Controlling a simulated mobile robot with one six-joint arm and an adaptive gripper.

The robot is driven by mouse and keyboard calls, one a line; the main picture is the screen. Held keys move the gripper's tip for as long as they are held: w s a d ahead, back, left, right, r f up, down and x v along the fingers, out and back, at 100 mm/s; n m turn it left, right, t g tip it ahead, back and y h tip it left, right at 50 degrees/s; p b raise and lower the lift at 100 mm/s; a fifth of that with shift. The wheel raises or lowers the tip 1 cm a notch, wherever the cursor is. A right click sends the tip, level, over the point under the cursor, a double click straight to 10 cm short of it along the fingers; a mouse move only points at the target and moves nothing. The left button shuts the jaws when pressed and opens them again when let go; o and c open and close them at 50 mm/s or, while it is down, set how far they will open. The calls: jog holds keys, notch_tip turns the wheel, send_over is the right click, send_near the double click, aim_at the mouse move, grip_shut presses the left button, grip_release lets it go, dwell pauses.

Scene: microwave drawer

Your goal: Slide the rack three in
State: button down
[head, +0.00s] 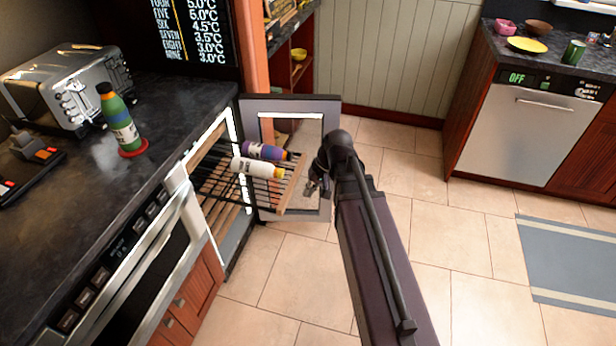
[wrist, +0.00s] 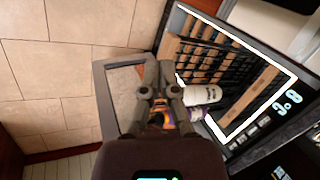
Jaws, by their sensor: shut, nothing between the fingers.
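A pulled-out rack (head: 293,184) of dark wires with a wooden front bar sticks out of the open, lit cooler cabinet (head: 232,250) in the head view. A white bottle (head: 257,168) with a yellow cap and a purple bottle (head: 264,151) lie on it. My gripper (head: 314,188) is shut and empty, just right of the wooden bar; I cannot tell whether it touches. In the wrist view, my gripper (wrist: 158,68) is shut beside the white bottle (wrist: 203,95), and it partly hides the purple bottle (wrist: 194,114). Rack numbers are not readable on the racks.
The cooler's glass door (head: 290,104) stands open behind the rack and my gripper. A dark counter (head: 90,200) on the left holds a toaster (head: 75,90) and a green bottle (head: 118,120). A dishwasher (head: 530,130) stands farther right.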

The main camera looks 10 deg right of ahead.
jog(key=w+d+f+m+t+y+b, duration=0.1)
jog(key=w+d+f+y+b, duration=0.15)
jog(key=w+f+b, duration=0.35)
jog(key=m+t+y+b, duration=0.4)
jog(key=t+y+b, duration=0.35)
jog(key=b, duration=1.65)
send_near(302, 165)
jog(key=s+d+f, duration=0.1)
jog(key=s+d, duration=0.2)
jog(key=d, duration=0.2)
jog(key=shift+w+d+y, duration=0.15)
jog(key=shift+d+y, duration=0.2)
jog(key=shift+y, duration=0.15)
jog(key=shift+a, duration=0.15)
jog(key=x, duration=1.3)
jog(key=shift+w+a+f, duration=0.1)
jog(key=shift+w+a, duration=0.05)
jog(key=shift+a, duration=0.25)
jog(key=shift+w, duration=0.1)
